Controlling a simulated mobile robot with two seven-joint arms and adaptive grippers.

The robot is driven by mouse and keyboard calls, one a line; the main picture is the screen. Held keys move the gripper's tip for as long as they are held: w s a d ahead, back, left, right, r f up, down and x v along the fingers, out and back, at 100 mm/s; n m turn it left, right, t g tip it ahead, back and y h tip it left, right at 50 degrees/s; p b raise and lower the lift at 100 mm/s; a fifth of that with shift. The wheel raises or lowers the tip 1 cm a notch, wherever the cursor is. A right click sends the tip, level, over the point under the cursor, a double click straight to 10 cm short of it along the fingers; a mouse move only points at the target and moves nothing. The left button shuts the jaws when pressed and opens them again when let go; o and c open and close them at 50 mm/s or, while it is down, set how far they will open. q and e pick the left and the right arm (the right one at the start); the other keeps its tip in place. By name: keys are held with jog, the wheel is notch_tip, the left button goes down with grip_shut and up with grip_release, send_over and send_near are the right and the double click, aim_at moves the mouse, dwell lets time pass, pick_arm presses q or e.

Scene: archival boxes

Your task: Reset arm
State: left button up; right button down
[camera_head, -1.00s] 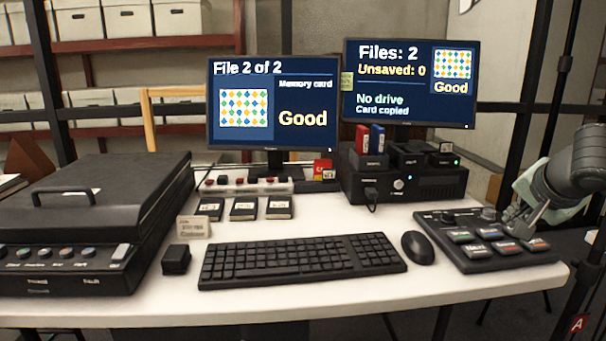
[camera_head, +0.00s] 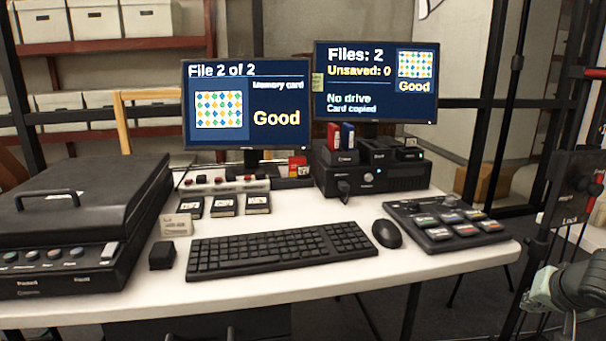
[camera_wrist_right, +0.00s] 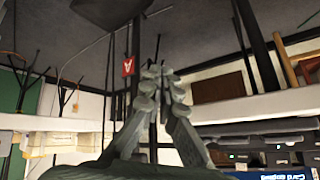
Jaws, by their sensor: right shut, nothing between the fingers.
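My right gripper (camera_head: 532,302) is at the lower right of the head view, off the table's right front corner and apart from the button panel (camera_head: 445,222). In the right wrist view its two fingers (camera_wrist_right: 156,75) meet at the tips, shut with nothing between them. My left gripper is not in view.
The white table (camera_head: 300,290) holds a keyboard (camera_head: 280,250), a mouse (camera_head: 386,233), a black lidded machine (camera_head: 75,215) and two monitors (camera_head: 250,105). A dark post with a "Lock" panel (camera_head: 572,190) stands right of the table, close to my right arm.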

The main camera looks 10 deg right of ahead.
jog(key=s+a+f+n+g+y+p, duration=0.1)
jog(key=s+a+f+n, duration=0.15)
jog(key=s+f, duration=0.5)
jog(key=s+a+f+n+g, duration=0.15)
jog(key=s+a+f, duration=0.25)
jog(key=f, duration=0.7)
pick_arm(q)
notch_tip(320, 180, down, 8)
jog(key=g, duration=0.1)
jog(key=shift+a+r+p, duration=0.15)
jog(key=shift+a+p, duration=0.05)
jog(key=shift+p, duration=0.25)
pick_arm(e)
jog(key=s+a+f+n, duration=0.3)
jog(key=a+f, duration=0.1)
jog(key=a, duration=0.4)
jog(key=s+a+f+n+g+y, duration=0.1)
jog(key=s+a+f+n, duration=0.2)
jog(key=a, duration=0.6)
jog(key=shift+s+a+f, duration=0.3)
jog(key=shift+s+f, duration=0.25)
jog(key=shift+s, duration=0.2)
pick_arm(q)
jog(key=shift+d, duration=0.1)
pick_arm(e)
jog(key=shift+s+d+g, duration=0.1)
jog(key=shift+g, duration=0.15)
